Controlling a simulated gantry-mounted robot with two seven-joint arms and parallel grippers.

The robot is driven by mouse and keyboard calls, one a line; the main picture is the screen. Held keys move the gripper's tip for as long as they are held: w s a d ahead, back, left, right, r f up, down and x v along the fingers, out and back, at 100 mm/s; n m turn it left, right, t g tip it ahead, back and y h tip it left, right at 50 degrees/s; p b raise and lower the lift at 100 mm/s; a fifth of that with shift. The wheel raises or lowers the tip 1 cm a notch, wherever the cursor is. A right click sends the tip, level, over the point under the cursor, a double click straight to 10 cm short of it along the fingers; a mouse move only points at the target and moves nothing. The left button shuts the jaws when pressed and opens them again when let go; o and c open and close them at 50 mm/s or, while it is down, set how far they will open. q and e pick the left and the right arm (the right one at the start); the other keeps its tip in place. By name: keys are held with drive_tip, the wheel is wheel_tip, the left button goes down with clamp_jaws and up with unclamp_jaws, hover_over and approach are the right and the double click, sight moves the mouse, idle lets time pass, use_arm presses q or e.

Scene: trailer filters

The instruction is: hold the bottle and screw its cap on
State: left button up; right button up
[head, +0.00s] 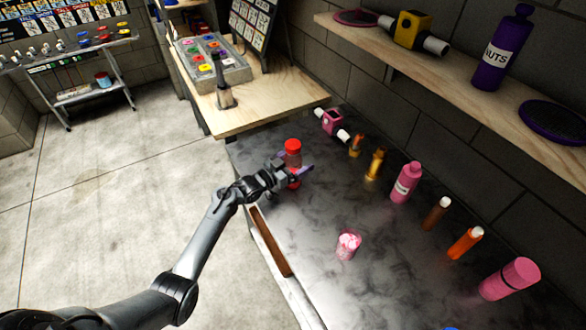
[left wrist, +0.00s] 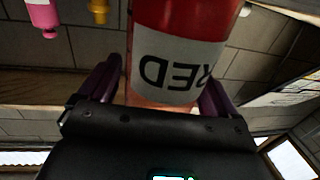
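A red bottle (head: 292,147) with a pale label stands upright near the left edge of the dark marbled counter. My left gripper (head: 296,172) reaches it from the left, with one purple finger on each side of its body. In the left wrist view the red bottle (left wrist: 180,25) fills the space between the purple fingers, its "RED" label upside down. The fingers appear to be closed against its sides. The bottle's top is red in the head view; I cannot tell whether this is a separate cap. My right gripper is not in view.
A pink cup-like item (head: 347,245) stands on the counter. Several bottles, including a pink one (head: 405,182) and an orange one (head: 465,243), line the wall side. A wooden bench (head: 240,115) adjoins the far end. A shelf (head: 480,90) overhangs on the right.

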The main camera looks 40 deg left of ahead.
sight(297, 151)
use_arm(q)
drive_tip(key=c, duration=1.1)
drive_tip(key=shift+r, duration=0.1)
drive_tip(key=shift+r, duration=0.4)
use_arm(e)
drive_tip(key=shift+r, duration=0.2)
use_arm(q)
wheel_tip(297, 151, up, 4)
drive_tip(key=shift+f+p, duration=0.1)
drive_tip(key=shift+p, duration=0.55)
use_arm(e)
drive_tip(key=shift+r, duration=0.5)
use_arm(q)
drive_tip(key=d+r+p, duration=0.1)
drive_tip(key=d+r, duration=0.5)
drive_tip(key=d, duration=0.5)
drive_tip(key=shift+w+d+r, duration=0.15)
drive_tip(key=shift+w+d, duration=0.2)
drive_tip(key=shift+w, duration=0.1)
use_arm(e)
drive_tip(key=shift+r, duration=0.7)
